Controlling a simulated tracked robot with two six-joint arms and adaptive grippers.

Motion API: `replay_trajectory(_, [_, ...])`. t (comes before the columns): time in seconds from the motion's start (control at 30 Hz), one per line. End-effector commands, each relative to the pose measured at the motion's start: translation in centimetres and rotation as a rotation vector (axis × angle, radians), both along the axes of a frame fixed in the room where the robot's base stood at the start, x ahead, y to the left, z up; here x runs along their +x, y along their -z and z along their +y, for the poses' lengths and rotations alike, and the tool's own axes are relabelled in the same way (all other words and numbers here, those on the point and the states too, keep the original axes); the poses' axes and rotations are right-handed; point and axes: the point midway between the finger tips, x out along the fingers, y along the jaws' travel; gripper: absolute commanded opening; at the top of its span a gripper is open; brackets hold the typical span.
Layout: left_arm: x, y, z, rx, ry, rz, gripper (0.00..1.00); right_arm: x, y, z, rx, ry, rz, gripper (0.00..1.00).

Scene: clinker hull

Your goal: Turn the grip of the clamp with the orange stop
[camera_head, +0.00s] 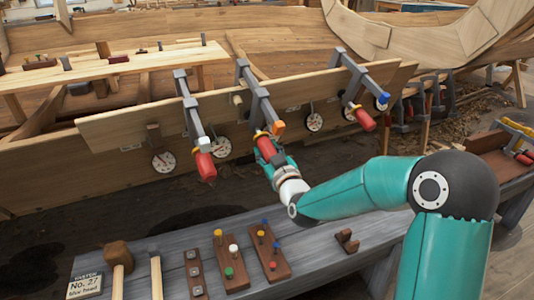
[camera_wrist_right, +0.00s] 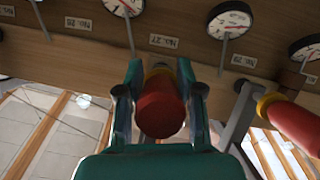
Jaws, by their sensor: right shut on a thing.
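The clamp with the orange stop (camera_head: 278,127) is the middle one of three clamps on the hull plank. Its grey bar (camera_head: 260,98) reaches over the plank's upper edge, and its red grip (camera_head: 265,146) faces me. My right gripper (camera_head: 268,155) is shut on this red grip, partly covering it. In the right wrist view the red grip (camera_wrist_right: 160,106) sits between the two fingers of my right gripper (camera_wrist_right: 160,95), seen nearly end-on. My left gripper is not in view.
A clamp with a white stop (camera_head: 204,143) is to the left, one with a blue stop (camera_head: 383,99) to the right. Round dials (camera_head: 163,162) hang along the plank. The grey bench (camera_head: 190,225) holds mallets, peg blocks and a sign (camera_head: 85,285).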

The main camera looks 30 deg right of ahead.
Motion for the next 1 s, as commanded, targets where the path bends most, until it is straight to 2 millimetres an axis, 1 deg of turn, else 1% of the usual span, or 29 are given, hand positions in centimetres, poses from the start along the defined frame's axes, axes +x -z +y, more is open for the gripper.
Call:
replay_trajectory(0.03, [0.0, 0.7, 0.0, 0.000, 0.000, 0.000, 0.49, 0.0, 0.3, 0.0, 0.014, -0.006, -0.004, 0.02])
replay_trajectory(0.27, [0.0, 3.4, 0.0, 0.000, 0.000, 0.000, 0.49, 0.0, 0.5, 0.1, 0.137, -0.057, -0.024, 0.02])
replay_trajectory(0.5, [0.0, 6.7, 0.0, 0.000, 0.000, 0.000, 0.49, 0.1, 0.6, 0.3, 0.318, -0.133, -0.046, 0.02])
replay_trajectory(0.6, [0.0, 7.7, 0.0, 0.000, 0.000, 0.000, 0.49, 0.1, 0.5, 0.5, 0.395, -0.166, -0.056, 0.02])
replay_trajectory(0.77, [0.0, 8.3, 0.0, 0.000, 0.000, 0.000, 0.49, 0.1, 0.2, 0.6, 0.506, -0.211, -0.068, 0.02])
replay_trajectory(1.0, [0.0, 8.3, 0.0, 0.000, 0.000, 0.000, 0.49, 0.1, -0.1, 0.7, 0.627, -0.260, -0.084, 0.02])
